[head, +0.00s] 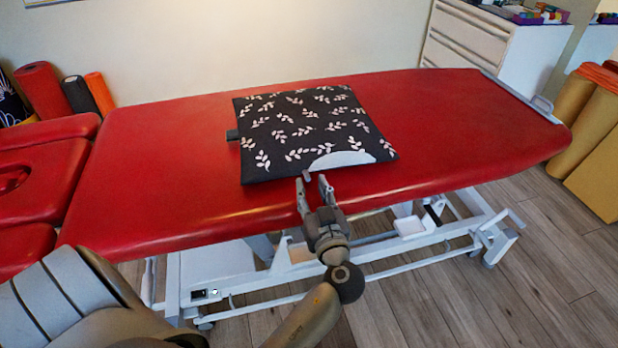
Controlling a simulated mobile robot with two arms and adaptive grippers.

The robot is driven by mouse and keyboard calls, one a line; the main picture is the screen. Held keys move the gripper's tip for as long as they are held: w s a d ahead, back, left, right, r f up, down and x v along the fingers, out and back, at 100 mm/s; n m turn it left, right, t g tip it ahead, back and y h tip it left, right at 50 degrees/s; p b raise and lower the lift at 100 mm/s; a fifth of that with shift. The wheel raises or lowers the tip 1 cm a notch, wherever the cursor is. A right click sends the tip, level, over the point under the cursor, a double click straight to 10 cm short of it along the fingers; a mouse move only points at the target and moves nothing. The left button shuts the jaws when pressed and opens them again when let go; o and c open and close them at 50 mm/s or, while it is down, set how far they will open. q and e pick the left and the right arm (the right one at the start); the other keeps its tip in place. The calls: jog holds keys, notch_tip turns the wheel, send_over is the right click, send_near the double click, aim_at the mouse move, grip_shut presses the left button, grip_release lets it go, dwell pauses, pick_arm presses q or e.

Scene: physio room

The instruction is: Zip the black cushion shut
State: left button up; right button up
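The black cushion (295,122) with pale leaf sprigs lies flat on the red treatment table. A white half-round patch (342,160) shows at its near edge, right of centre; it looks like the filling or lining at an opening. A small grey piece (307,175) at the near edge, close to my fingertips, may be the zip pull; it is too small to be sure.
The red table (450,130) is bare around the cushion. A dark tab (232,135) sticks out from the cushion's left side. Rolled mats (45,90) stand at the back left, a white drawer cabinet (480,45) at the back right, and tan blocks (590,150) at the right.

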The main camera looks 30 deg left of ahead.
aim_at(308, 180)
pick_arm(q)
jog(key=shift+x, duration=1.8)
grip_shut()
